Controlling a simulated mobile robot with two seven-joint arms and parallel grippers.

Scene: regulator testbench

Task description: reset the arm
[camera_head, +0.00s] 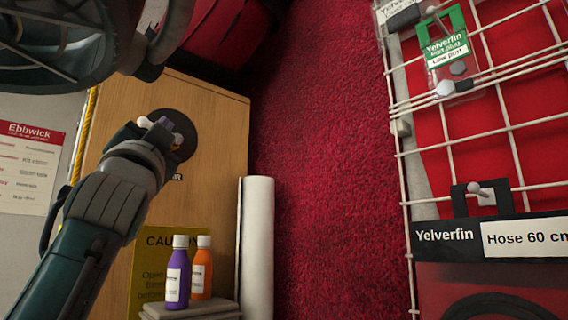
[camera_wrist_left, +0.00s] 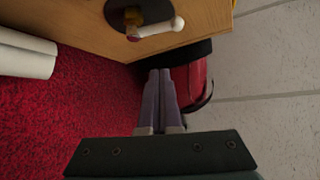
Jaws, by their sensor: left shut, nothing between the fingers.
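My left arm comes in from the lower left in the head view, its gripper (camera_head: 163,125) in front of a wooden panel with a round black disc (camera_head: 181,118). In the left wrist view the gripper (camera_wrist_left: 159,73) has its two purple-grey fingers shut together and empty. Above them in that view, a white-ended lever (camera_wrist_left: 158,28) is mounted on the black disc (camera_wrist_left: 125,12). The fingers appear apart from the lever. In the head view my gripper partly hides the disc and lever. My right gripper is not in view.
A purple bottle (camera_head: 177,275) and an orange bottle (camera_head: 201,270) stand below the panel, beside a white roll (camera_head: 257,245). A yellow caution sign (camera_head: 150,258) is behind them. A wire rack (camera_head: 402,170) with hanging packs is at right. Red carpet (camera_head: 320,160) lies between.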

